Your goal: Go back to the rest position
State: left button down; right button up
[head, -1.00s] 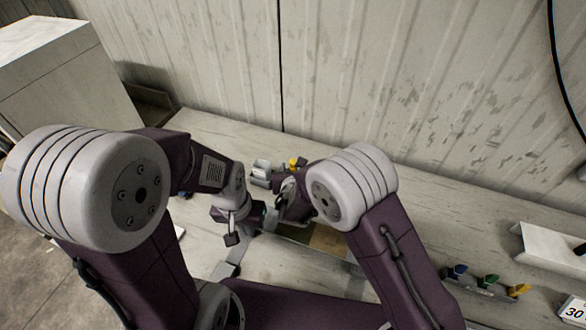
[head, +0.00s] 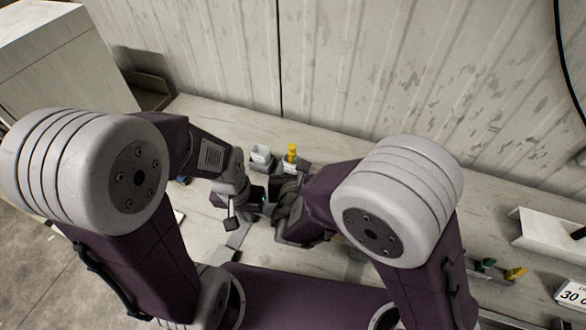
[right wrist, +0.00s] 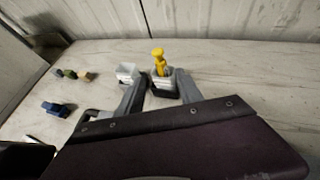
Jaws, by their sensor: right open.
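My right gripper (right wrist: 158,92) is open in the right wrist view, its two grey fingers apart with nothing visibly gripped. In the head view my right gripper (head: 283,183) is partly hidden by its own wrist and points toward the back of the bench. My left gripper (head: 247,210) hangs close to the left of the right wrist; its fingers are too small and covered to read. A white cup (head: 262,155) and a yellow-topped piece (head: 292,152) in a holder stand just beyond the right gripper. The right wrist view shows the white cup (right wrist: 127,73) and yellow piece (right wrist: 159,62) near the fingertips.
The pale bench (head: 215,122) runs along a ribbed wall. Green (head: 486,264) and yellow (head: 515,274) pieces stand at right, near a white channel (head: 545,238) and a number card (head: 571,295). Small coloured pieces (right wrist: 70,74) and a blue piece (right wrist: 57,108) lie at left.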

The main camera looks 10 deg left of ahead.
dwell(0.5)
